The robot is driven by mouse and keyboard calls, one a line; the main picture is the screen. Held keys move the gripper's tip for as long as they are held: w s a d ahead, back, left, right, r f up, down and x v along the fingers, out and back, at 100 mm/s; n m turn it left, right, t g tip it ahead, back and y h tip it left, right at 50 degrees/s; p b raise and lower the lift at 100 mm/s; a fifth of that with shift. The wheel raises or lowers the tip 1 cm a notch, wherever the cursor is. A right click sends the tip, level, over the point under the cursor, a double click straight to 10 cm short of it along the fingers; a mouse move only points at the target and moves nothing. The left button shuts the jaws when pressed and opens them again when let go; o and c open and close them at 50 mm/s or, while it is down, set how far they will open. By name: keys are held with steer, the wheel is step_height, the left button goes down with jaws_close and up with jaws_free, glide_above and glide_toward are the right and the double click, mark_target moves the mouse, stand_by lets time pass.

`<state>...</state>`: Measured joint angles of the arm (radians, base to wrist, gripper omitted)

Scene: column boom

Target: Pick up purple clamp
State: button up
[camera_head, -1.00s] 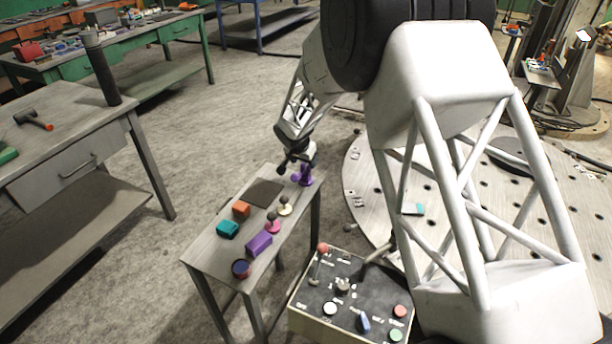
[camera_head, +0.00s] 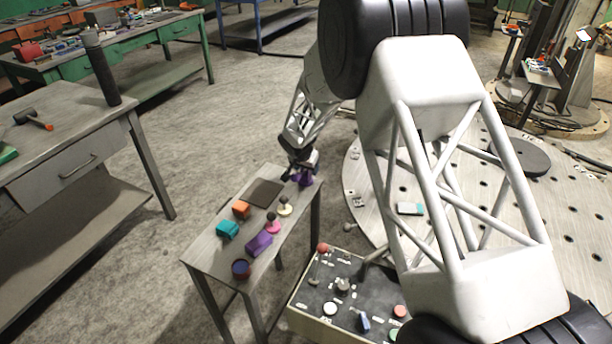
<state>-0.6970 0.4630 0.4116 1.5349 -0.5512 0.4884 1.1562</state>
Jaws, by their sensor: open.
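The purple clamp (camera_head: 305,179) stands at the far right end of the narrow grey table (camera_head: 208,257). My gripper (camera_head: 299,174) is open and right at the clamp, with its dark fingers reaching down over and beside it. The gripper hides part of the clamp. I cannot tell whether the fingers touch it.
On the same table are an orange block (camera_head: 241,209), a teal block (camera_head: 228,229), a purple block (camera_head: 259,244), a dark blue round piece (camera_head: 240,269), a pink knobbed piece (camera_head: 272,226) and a cream one (camera_head: 285,209). A control box (camera_head: 340,300) stands in front, right.

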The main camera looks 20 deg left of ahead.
steer(key=shift+w+f, duration=0.15)
steer(key=shift+f, duration=0.2)
stand_by(0.3)
steer(key=c, duration=1)
steer(key=shift+r, duration=0.15)
steer(key=shift+r, duration=0.8)
step_height(320, 180, up, 2)
steer(key=shift+r, duration=0.1)
steer(key=s+d, duration=0.3)
steer(key=s, duration=0.1)
steer(key=s+d, duration=0.3)
steer(key=s, duration=0.1)
steer(key=s+d+r, duration=0.1)
steer(key=s+d, duration=0.2)
steer(key=s, duration=0.1)
steer(key=shift+s+d, duration=0.25)
steer(key=shift+s, duration=0.15)
